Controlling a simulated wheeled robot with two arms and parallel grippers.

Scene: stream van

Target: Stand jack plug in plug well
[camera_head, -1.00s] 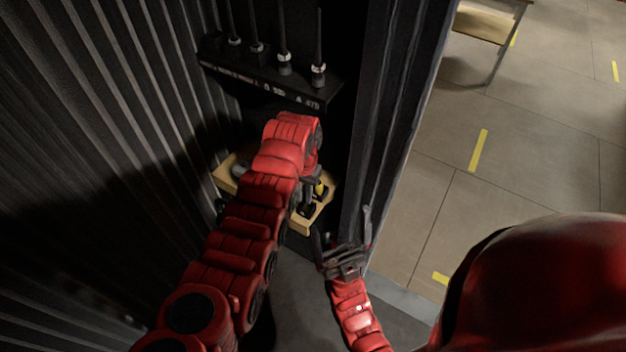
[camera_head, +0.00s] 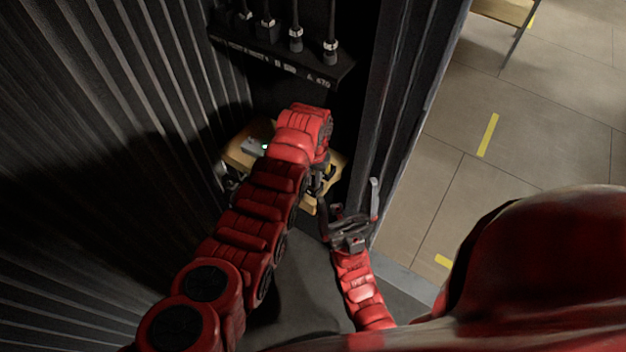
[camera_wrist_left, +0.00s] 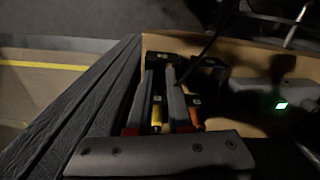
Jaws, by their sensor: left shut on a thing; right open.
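My left gripper (camera_wrist_left: 158,75) is shut on a slim jack plug with a yellow body (camera_wrist_left: 156,111), which shows between the fingers in the left wrist view. The fingers are over a pale wooden shelf (camera_wrist_left: 240,50). Black blocks stand on the shelf just beyond the fingertips; I cannot tell which is the plug well or whether the plug touches one. An orange-marked piece (camera_wrist_left: 195,112) is just right of the right finger. In the head view my left arm hides most of the plug and the gripper. My right gripper (camera_head: 350,210) is open and empty, below right of the shelf.
A grey device with a green light (camera_wrist_left: 281,105) sits on the shelf, right of the gripper. A black rack (camera_head: 290,62) with several upright cabled plugs is on the wall above. Ribbed dark walls (camera_head: 90,130) close in at the left and right. Tiled floor (camera_head: 540,130) is open at the right.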

